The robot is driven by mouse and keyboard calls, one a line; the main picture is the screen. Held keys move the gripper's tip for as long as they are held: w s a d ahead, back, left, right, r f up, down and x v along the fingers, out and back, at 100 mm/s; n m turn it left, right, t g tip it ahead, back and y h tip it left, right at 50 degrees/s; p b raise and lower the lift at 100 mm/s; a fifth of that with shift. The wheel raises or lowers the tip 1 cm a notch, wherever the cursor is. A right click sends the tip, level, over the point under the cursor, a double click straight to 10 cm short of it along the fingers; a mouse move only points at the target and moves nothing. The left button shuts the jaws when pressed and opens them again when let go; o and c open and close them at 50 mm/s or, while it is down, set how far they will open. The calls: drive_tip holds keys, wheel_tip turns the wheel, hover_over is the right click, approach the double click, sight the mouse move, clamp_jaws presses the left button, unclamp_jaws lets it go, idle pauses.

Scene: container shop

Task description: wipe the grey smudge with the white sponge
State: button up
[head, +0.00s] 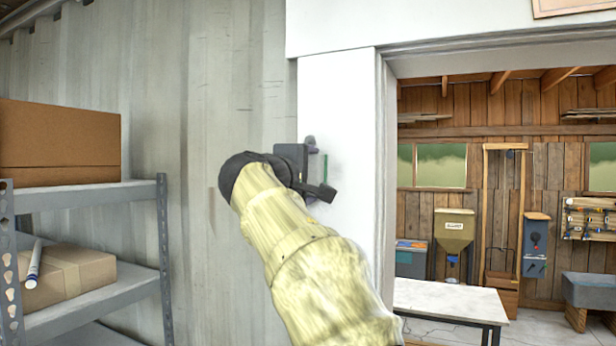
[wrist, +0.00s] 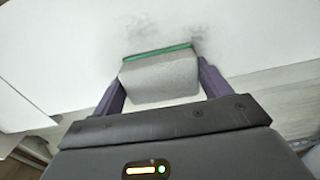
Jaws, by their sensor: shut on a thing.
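My gripper (wrist: 160,78) is shut on the white sponge (wrist: 160,80), with a finger on each side of it. The sponge is a pale block with a green layer on its far face, toward the white wall panel (wrist: 60,55). The grey smudge (wrist: 187,27) is a faint, patchy mark on that panel, just beyond the sponge's green edge in the wrist view. In the head view my gripper (head: 318,168) is at the white panel beside the doorway, and the sponge's green edge (head: 325,167) shows. I cannot tell whether the sponge touches the panel. The smudge cannot be made out there.
A grey metal shelf (head: 95,198) with cardboard boxes (head: 60,143) stands at the left, by the corrugated wall (head: 150,100). Right of the panel, a doorway opens on a wooden room with a white-topped table (head: 450,300).

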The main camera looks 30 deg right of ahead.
sight(365, 175)
drive_tip(key=shift+s+d+b, duration=0.6)
drive_tip(key=shift+s+d, duration=0.5)
drive_tip(key=shift+s, duration=0.2)
drive_tip(key=shift+s+d+b, duration=0.25)
drive_tip(key=shift+s+d, duration=0.3)
drive_tip(key=shift+s, duration=0.15)
drive_tip(key=shift+s+d+b, duration=0.25)
drive_tip(key=shift+s+d, duration=0.25)
drive_tip(key=shift+s, duration=0.2)
drive_tip(key=shift+s+d, duration=1.05)
drive_tip(key=shift+s, duration=0.3)
drive_tip(key=shift+a+f+b, duration=0.1)
drive_tip(key=shift+b, duration=0.3)
